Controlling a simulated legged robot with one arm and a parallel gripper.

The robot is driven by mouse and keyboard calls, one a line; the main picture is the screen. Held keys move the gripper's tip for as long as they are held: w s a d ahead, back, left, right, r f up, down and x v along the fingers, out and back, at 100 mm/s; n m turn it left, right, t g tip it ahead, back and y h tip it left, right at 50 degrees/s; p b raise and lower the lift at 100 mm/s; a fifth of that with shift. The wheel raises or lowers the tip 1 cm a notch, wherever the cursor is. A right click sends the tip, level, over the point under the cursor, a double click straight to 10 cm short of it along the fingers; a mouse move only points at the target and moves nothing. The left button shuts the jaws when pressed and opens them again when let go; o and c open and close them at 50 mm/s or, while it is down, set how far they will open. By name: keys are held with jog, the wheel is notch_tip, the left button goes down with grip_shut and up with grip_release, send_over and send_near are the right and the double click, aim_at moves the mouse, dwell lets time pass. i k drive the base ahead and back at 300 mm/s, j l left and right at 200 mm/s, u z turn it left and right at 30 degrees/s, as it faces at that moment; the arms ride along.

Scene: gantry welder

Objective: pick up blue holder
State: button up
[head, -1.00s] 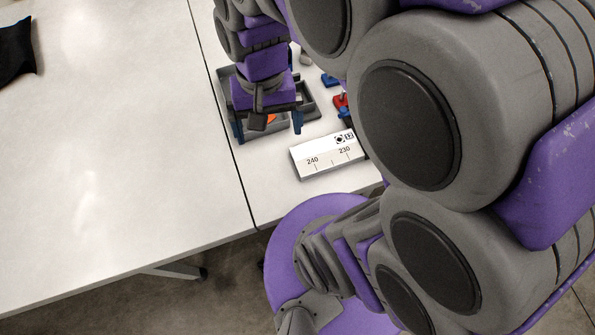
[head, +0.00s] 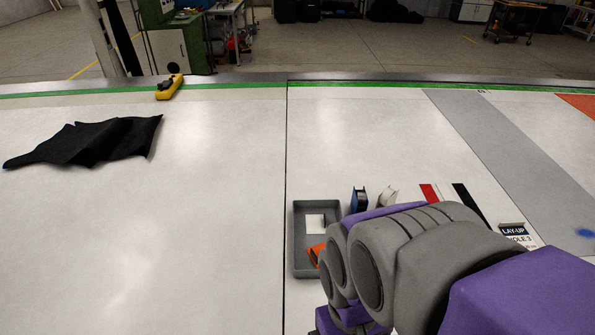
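A small upright blue piece with a dark face (head: 358,199) stands on the white table, just right of the grey tray's far corner. It may be the blue holder, but I cannot tell for sure. My arm covers the lower right of the head view, close in front of this piece. My gripper is hidden behind or below the arm links, so its fingers and anything in them do not show.
A grey tray (head: 299,240) holds a white square piece (head: 315,224) and an orange piece (head: 314,254). A whitish piece (head: 388,196) stands right of the blue one. A black cloth (head: 90,141) and a yellow tool (head: 169,87) lie left. The table's left middle is clear.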

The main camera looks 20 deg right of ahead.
aim_at(359, 202)
jog(key=z, duration=0.9)
